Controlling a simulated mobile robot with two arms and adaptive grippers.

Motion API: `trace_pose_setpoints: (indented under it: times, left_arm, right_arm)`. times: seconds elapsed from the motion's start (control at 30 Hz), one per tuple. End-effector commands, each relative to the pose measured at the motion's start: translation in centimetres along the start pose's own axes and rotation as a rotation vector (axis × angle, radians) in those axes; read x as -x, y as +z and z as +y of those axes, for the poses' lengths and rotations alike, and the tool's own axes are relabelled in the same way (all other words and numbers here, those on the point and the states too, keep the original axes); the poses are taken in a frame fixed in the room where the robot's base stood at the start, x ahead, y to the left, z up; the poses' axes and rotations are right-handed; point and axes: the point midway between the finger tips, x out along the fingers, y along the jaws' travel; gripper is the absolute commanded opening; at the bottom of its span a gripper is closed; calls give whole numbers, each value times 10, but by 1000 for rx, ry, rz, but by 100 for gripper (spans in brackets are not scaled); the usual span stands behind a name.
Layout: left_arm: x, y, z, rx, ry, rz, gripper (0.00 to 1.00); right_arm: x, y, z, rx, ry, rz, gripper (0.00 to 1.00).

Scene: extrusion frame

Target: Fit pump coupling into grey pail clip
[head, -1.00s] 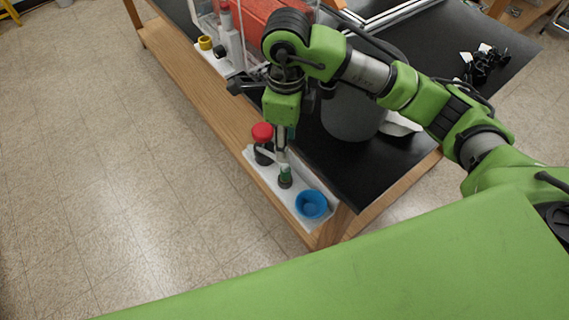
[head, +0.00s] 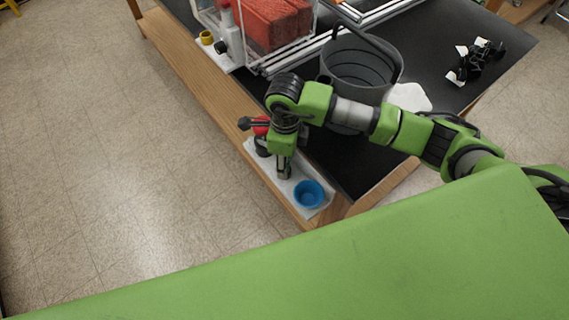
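The grey pail (head: 385,80) stands on the black bench top with its dark handle raised. A small dark part shows on its left rim, but I cannot tell whether it is the clip. My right gripper (head: 284,173) points down over the white tray, just behind the blue bowl. A small dark greenish piece is at its fingertips, largely hidden. I cannot tell whether this piece is the pump coupling or whether the fingers grip it. My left gripper is not in view.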

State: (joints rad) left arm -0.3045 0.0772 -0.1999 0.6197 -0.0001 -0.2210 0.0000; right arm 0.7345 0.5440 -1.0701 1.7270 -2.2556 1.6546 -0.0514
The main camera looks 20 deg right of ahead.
Motion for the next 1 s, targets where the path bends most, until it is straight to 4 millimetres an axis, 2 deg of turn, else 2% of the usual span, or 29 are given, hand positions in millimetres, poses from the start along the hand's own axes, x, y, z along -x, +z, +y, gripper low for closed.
trace_pose_setpoints:
  times: [0.1,0.23,0.27,0.73,0.93,1.0]
  left_arm:
    - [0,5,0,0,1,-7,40]
    - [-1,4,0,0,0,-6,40]
    - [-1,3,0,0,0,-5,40]
    - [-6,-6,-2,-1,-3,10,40]
    - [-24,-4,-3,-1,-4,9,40]
    - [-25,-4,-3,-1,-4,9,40]
  right_arm:
    - [0,0,0,1,0,0,38]
    - [0,0,0,0,0,0,4]
    - [0,0,0,0,1,0,0]
    - [6,0,0,1,-1,-1,0]
    - [30,1,-1,3,-5,-3,0]
    - [43,0,11,5,-2,-4,0]
